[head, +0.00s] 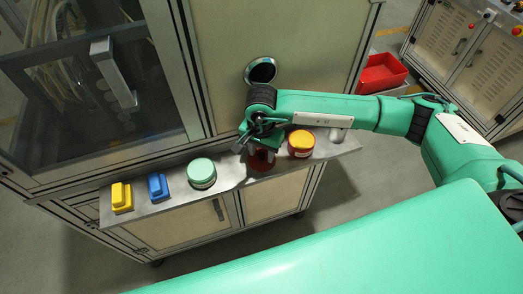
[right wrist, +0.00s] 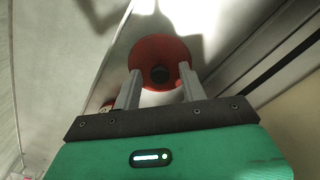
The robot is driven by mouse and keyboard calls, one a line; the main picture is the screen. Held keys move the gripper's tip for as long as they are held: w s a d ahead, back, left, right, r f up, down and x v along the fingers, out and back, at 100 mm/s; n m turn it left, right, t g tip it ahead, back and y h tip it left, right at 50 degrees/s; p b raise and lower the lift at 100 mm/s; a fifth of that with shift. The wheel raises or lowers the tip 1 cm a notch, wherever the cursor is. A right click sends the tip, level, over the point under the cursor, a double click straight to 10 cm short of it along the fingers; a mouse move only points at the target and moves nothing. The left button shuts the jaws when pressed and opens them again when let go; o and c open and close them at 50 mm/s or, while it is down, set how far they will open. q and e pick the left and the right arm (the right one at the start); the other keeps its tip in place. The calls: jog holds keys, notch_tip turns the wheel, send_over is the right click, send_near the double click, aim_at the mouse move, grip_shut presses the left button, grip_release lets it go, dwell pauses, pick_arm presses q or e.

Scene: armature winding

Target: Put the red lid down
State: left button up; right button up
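The red lid (right wrist: 150,50) shows in the right wrist view as a round red disc with a dark knob or hole at its middle. In the head view a red round thing (head: 262,163) sits at the shelf's front, partly hidden under my right gripper (head: 258,140). In the right wrist view the two fingers of my right gripper (right wrist: 158,76) stand apart, one at each side of the dark middle, with a visible gap. A pale surface lies below the disc. I cannot tell whether the lid rests on a jar or on the shelf. My left gripper is not in view.
A round port (head: 261,71) is in the cabinet wall. A red bin (head: 382,73) stands behind.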

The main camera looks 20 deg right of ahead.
aim_at(261, 154)
jog(key=shift+r, duration=0.4)
notch_tip(261, 154, up, 12)
jog(key=b, duration=0.4)
jog(key=shift+f+b, duration=0.2)
jog(key=shift+b, duration=0.2)
jog(key=shift+s+f, duration=0.1)
